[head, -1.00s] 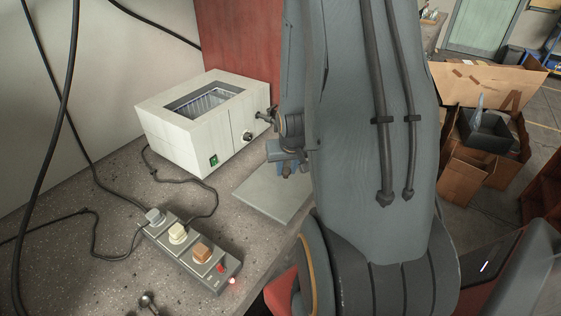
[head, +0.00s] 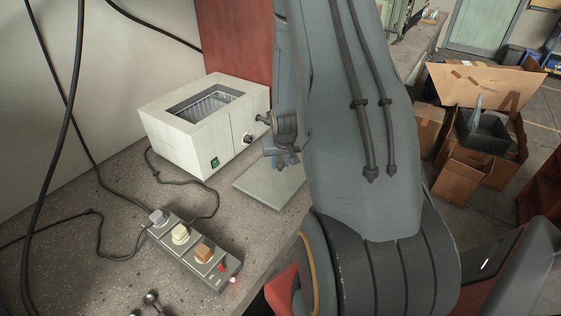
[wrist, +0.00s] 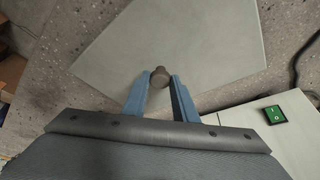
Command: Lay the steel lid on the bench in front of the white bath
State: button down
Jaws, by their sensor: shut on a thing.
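The steel lid (head: 262,188) is a flat grey square plate, lying level in front of the white bath (head: 177,139), at or just above the bench (head: 120,215). I cannot tell whether it touches the bench. My gripper (head: 283,162) is over the lid, partly hidden by my arm in the head view. In the wrist view, its two blue fingers stand either side of the lid's round brown knob (wrist: 159,76) and are shut on it. The lid (wrist: 170,40) spreads out beyond the fingers there. The bath is open at the top, with a wire basket inside.
A power strip (head: 196,252) with several plugs lies on the bench at the front, with black cables trailing to the left. The bench edge runs close to the lid's right side. Cardboard boxes (head: 470,175) stand on the floor at the right.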

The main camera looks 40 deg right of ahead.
jog(key=c, duration=1.4)
grip_release()
jog(key=shift+c, duration=0.2)
jog(key=p+v, duration=0.2)
jog(key=v, duration=1)
jog(key=s+a+r+n+g, duration=0.1)
jog(key=s+a+r, duration=0.2)
jog(key=a, duration=0.5)
jog(key=s+a+r+n+g+y, duration=0.1)
jog(key=s+a+r+n, duration=0.1)
jog(key=s+a, duration=0.3)
jog(key=s+a+r+n+y, duration=0.1)
jog(key=s+a+r, duration=0.3)
jog(key=a, duration=0.7)
jog(key=shift+s+r+n+g, duration=0.35)
jog(key=shift+r+n+g, duration=0.1)
jog(key=shift+n, duration=0.15)
